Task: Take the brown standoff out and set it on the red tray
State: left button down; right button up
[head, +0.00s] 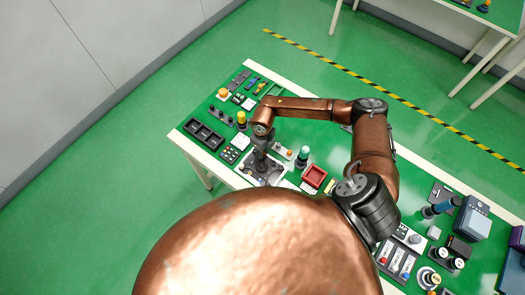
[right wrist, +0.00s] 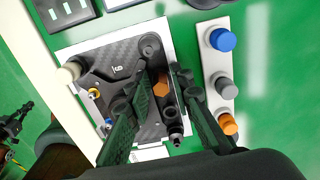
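The brown standoff (right wrist: 161,88) shows in the right wrist view as a small orange-brown hexagonal piece on a dark carbon-fibre plate (right wrist: 118,72). My right gripper (right wrist: 164,72) is open, with one finger on each side of the standoff. I cannot tell whether either finger touches it. In the head view my right gripper (head: 261,158) points down over the plate, and the standoff is too small to make out there. The red tray (head: 314,177) lies to the right of the gripper and looks empty. My left gripper is not in view.
Close to the standoff is a dark cylindrical part (right wrist: 171,113). A pale standoff (right wrist: 70,72) stands at the plate's left. A panel with blue, grey and orange knobs (right wrist: 221,88) lies right of the plate. A green-topped post (head: 302,157) stands between the gripper and the red tray.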

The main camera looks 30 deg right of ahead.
jog(key=shift+c, duration=0.7)
grip_shut()
jog(key=shift+s+n+b, duration=0.1)
jog(key=shift+n+b, duration=1)
jog(key=shift+n, duration=0.8)
jog(key=shift+n+b, duration=0.95)
jog(key=shift+n, duration=0.85)
jog(key=shift+n+b, duration=1.15)
jog(key=shift+n, duration=0.95)
jog(key=shift+s+a+r+n+b, duration=0.1)
jog(key=shift+n+b, duration=0.65)
jog(key=shift+n, duration=0.75)
